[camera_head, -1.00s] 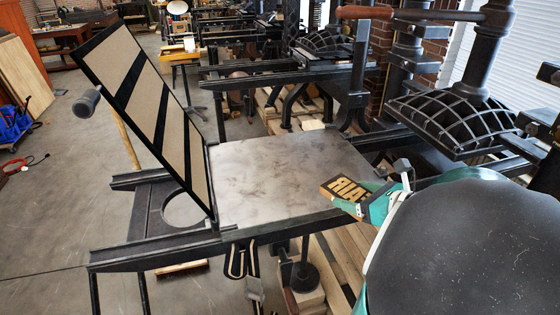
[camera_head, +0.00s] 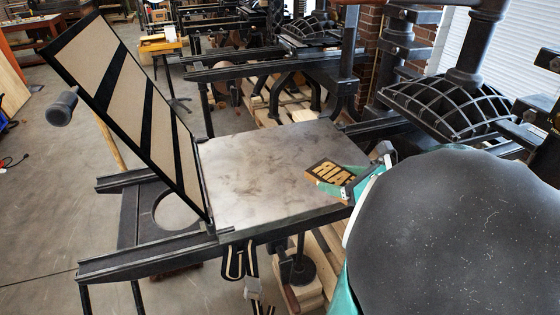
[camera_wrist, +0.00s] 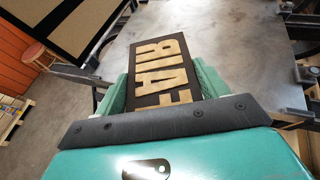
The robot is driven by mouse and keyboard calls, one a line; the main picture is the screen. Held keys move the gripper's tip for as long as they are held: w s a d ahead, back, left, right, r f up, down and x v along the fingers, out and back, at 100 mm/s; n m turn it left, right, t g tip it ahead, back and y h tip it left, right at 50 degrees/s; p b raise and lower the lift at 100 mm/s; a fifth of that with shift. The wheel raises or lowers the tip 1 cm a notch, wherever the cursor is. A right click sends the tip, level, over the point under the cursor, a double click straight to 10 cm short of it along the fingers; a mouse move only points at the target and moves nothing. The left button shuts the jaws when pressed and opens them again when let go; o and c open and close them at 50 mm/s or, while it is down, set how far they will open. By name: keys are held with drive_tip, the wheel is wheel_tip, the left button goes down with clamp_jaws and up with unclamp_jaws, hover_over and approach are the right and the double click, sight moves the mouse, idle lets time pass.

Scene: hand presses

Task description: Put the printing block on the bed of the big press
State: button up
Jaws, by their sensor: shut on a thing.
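The printing block (camera_head: 333,172) is a dark slab with raised wood-coloured letters. My gripper (camera_head: 341,184) is shut on it, a green finger along each side. In the wrist view the block (camera_wrist: 165,70) shows between the two fingers (camera_wrist: 162,85), letters facing up. In the head view it overlaps the right part of the big press's bed (camera_head: 262,172), a flat grey metal plate. I cannot tell whether the block touches the bed or is held just above it. The bed (camera_wrist: 240,62) also shows beyond the block in the wrist view.
A hinged frame (camera_head: 130,105) with tan panels stands tilted up at the bed's left edge. The press's ribbed platen (camera_head: 450,105) hangs at the right, beyond the bed. Most of the bed is clear. Other presses (camera_head: 300,50) stand behind.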

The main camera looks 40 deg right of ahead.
drive_tip(key=d+f+x, duration=0.1)
drive_tip(key=d+x, duration=0.1)
drive_tip(key=x, duration=0.8)
hover_over(307, 190)
drive_tip(key=f, duration=0.4)
drive_tip(key=shift+s+a+f, duration=0.15)
drive_tip(key=shift+s, duration=0.2)
drive_tip(key=shift+w+f, duration=0.15)
drive_tip(key=shift+f, duration=0.8)
drive_tip(key=shift+w+f, duration=0.15)
drive_tip(key=shift+f, duration=0.8)
drive_tip(key=shift+f, duration=0.15)
drive_tip(key=o, duration=1.2)
